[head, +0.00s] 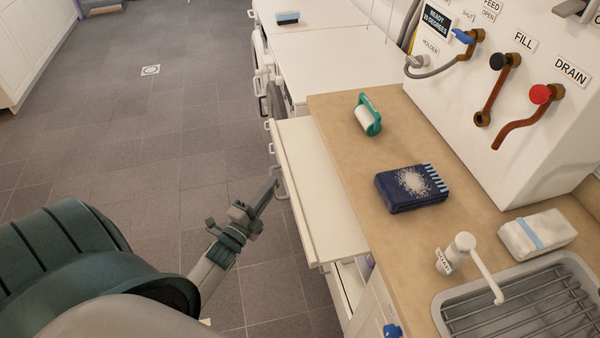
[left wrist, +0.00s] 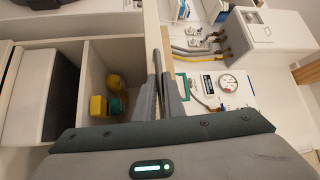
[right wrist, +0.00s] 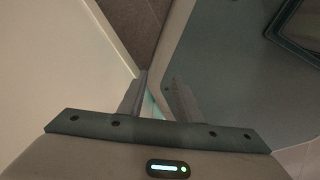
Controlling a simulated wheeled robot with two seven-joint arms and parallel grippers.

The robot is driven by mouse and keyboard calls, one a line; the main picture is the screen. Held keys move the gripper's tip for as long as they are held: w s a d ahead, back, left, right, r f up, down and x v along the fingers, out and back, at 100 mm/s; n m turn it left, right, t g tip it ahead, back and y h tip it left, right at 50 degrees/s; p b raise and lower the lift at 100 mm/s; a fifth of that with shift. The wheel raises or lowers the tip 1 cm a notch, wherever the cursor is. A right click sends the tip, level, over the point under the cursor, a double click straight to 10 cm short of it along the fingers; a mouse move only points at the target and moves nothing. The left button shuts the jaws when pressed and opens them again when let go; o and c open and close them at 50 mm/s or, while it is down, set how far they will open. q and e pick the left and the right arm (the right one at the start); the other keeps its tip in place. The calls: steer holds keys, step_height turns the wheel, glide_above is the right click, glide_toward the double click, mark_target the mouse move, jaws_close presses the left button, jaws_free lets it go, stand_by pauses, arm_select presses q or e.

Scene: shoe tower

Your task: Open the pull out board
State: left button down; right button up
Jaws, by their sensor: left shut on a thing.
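The pull-out board (head: 318,200) is a long pale panel that sticks out from under the tan worktop in the head view. A small handle (head: 282,190) is on its front edge. My left gripper (head: 275,184) is at that handle, with its fingers shut on it. In the left wrist view the fingers of my left gripper (left wrist: 160,62) are close together against a pale edge; the handle between them is hard to make out. My right gripper (right wrist: 158,82) shows only in the right wrist view, with its fingers apart and nothing seen between them.
The worktop (head: 335,108) holds a green-handled roller (head: 368,115), a dark blue packet (head: 410,188) and a sink rack (head: 530,305). A compartment with yellow and teal items (left wrist: 98,105) shows in the left wrist view.

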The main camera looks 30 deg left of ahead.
arm_select(q)
steer(key=s+a+b, duration=0.1)
steer(key=s+a, duration=0.9)
steer(key=s, duration=0.2)
steer(key=shift+a, duration=0.4)
arm_select(e)
steer(key=shift+f, duration=0.5)
arm_select(q)
steer(key=shift+s+f, duration=0.1)
steer(key=c, duration=1.8)
jaws_free()
steer(key=shift+c, duration=0.2)
steer(key=s+d+f+b, duration=0.1)
steer(key=s+f, duration=0.1)
steer(key=s, duration=1.5)
arm_select(e)
steer(key=shift+w+a+f, duration=0.25)
steer(key=shift+w+f, duration=0.2)
steer(key=shift+w, duration=0.15)
arm_select(q)
steer(key=shift+s+d+f, duration=0.1)
arm_select(e)
steer(key=shift+s, duration=0.1)
